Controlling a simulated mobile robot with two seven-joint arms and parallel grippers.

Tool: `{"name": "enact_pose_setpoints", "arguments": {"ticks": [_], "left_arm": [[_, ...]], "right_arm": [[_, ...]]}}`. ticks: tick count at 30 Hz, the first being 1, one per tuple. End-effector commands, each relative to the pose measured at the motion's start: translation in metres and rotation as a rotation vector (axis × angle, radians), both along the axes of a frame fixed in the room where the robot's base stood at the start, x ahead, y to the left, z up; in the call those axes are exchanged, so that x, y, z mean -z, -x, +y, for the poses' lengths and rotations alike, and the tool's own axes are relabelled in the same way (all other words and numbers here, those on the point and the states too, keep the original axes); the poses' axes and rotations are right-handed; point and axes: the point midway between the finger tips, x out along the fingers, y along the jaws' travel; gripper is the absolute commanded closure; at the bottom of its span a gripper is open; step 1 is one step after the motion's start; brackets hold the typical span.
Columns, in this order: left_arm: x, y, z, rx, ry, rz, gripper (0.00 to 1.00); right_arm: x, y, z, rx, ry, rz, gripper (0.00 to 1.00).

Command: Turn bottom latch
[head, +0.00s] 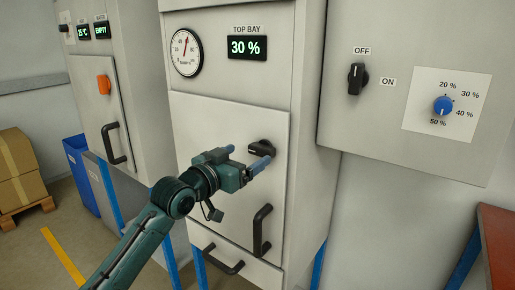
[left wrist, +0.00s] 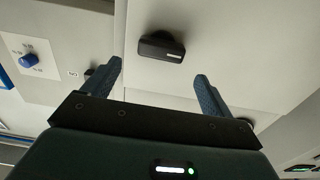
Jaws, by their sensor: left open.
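The black latch (head: 264,148) sits on the large pale door (head: 205,120) below the TOP BAY display, near the door's right edge. It lies roughly horizontal. My left gripper (head: 246,158) is in front of the door, just beside the latch, with its blue fingers apart and nothing between them. In the left wrist view the latch (left wrist: 162,47) lies beyond the fingertips of my left gripper (left wrist: 158,72), between their lines, with a visible gap. In the head view a finger partly overlaps the latch area. My right gripper is not in view.
A black door handle (head: 262,231) is below the latch, and another handle (head: 224,259) is on the lower panel. A wall box with an OFF/ON switch (head: 357,78) and a blue dial (head: 443,105) stands to the right. A red-topped table (head: 497,240) is at the right edge.

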Motion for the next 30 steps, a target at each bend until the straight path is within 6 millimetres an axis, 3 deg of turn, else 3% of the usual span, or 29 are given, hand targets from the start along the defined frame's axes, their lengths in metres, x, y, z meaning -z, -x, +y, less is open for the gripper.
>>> {"name": "enact_pose_setpoints", "arguments": {"ticks": [9, 22, 30], "left_arm": [[0.0, -0.037, -0.028, 0.001, -0.001, -0.001, 0.15], [0.0, -0.045, -0.033, 0.001, 0.001, -0.001, 0.15], [0.0, -0.045, -0.033, 0.0, 0.0, 0.0, 0.35]], "right_arm": [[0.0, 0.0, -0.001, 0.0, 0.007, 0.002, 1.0], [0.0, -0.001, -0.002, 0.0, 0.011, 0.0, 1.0], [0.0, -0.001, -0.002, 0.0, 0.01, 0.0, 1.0]]}}
